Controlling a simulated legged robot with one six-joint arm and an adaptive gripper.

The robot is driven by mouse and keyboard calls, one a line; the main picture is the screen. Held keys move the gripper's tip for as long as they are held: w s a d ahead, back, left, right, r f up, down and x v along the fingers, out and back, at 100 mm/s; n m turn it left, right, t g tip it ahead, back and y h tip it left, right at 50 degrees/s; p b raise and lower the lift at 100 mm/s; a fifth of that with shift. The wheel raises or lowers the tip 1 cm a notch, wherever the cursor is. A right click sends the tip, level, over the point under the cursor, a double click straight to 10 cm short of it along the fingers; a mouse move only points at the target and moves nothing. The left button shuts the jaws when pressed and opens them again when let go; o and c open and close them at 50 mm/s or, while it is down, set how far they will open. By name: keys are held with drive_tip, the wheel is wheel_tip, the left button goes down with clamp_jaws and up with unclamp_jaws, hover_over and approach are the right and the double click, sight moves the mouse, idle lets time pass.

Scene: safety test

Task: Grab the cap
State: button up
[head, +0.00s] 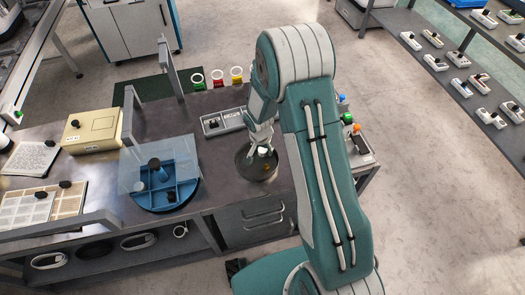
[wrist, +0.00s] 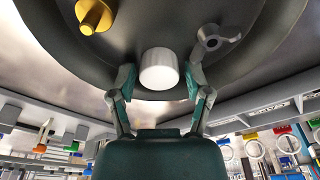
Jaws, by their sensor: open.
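A white cylindrical cap (wrist: 159,69) is in the dark round dish (wrist: 235,72), between the two fingers of my gripper (wrist: 160,80) in the wrist view. My gripper is open. A narrow gap shows on each side of the cap. In the head view, my gripper (head: 262,147) reaches down over the dish (head: 248,174) and the cap (head: 263,151) shows as a small white spot by the fingertips. My gripper partly hides the dish there.
A brass bolt (wrist: 95,15) and a grey wing nut (wrist: 216,38) lie in the dish, either side of the cap. A blue divided tray (head: 178,192) with a clear cover is left of the dish. A grey tray (head: 222,123) lies behind it.

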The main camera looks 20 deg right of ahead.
drive_tip(key=c, duration=0.5)
drive_tip(key=shift+r, duration=0.15)
